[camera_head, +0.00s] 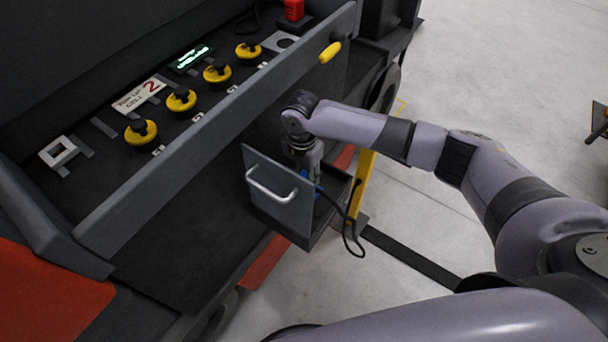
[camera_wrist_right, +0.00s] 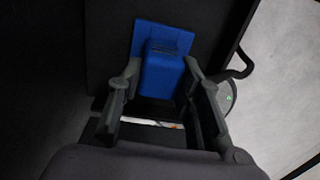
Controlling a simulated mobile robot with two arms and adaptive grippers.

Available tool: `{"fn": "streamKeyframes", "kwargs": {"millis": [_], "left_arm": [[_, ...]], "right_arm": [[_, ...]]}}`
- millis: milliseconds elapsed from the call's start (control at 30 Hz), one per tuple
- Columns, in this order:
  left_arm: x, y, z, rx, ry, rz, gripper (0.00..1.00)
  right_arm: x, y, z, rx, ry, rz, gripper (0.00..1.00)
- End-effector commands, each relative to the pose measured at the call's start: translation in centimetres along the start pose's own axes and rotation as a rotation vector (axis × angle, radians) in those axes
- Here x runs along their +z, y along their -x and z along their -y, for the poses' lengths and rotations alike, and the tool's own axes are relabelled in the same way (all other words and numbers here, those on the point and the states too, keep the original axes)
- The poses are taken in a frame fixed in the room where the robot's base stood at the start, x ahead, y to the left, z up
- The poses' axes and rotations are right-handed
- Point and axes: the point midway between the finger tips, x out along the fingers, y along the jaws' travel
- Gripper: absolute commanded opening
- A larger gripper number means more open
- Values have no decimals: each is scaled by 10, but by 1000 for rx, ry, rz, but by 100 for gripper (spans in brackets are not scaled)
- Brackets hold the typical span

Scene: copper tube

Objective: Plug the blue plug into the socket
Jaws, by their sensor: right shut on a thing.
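The blue plug (camera_wrist_right: 165,75) is a boxy blue block between the fingers of my right gripper (camera_wrist_right: 164,92) in the right wrist view. A flat blue plate (camera_wrist_right: 147,38) shows right behind it; I cannot tell whether this is part of the plug or the socket. In the head view my right gripper (camera_head: 308,172) points down inside an open drawer (camera_head: 281,188), and only small bits of blue show around it. The fingers are shut on the plug. No socket can be made out for certain. My left gripper is not in view.
The drawer front has a metal handle (camera_head: 272,190). A black cable (camera_head: 346,222) hangs over the drawer's right side. A dark console with several yellow knobs (camera_head: 181,98) and a raised edge lies left of my arm. A yellow post (camera_head: 362,180) stands close right of the drawer.

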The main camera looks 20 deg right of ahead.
Motion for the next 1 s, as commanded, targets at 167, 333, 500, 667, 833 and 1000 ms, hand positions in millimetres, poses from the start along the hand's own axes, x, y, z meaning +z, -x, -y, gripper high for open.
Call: {"fn": "streamKeyframes", "kwargs": {"millis": [167,333,500,667,833,1000], "left_arm": [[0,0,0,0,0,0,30],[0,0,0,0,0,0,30],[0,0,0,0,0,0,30],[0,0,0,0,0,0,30],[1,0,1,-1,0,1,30],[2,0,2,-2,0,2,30]], "right_arm": [[0,-1,0,1,0,0,39],[0,-2,0,-1,0,-1,51],[0,-2,1,-3,0,0,56],[0,-2,1,-4,-1,0,56],[0,-2,1,-4,-1,0,56],[1,8,0,-1,-1,0,56]]}}
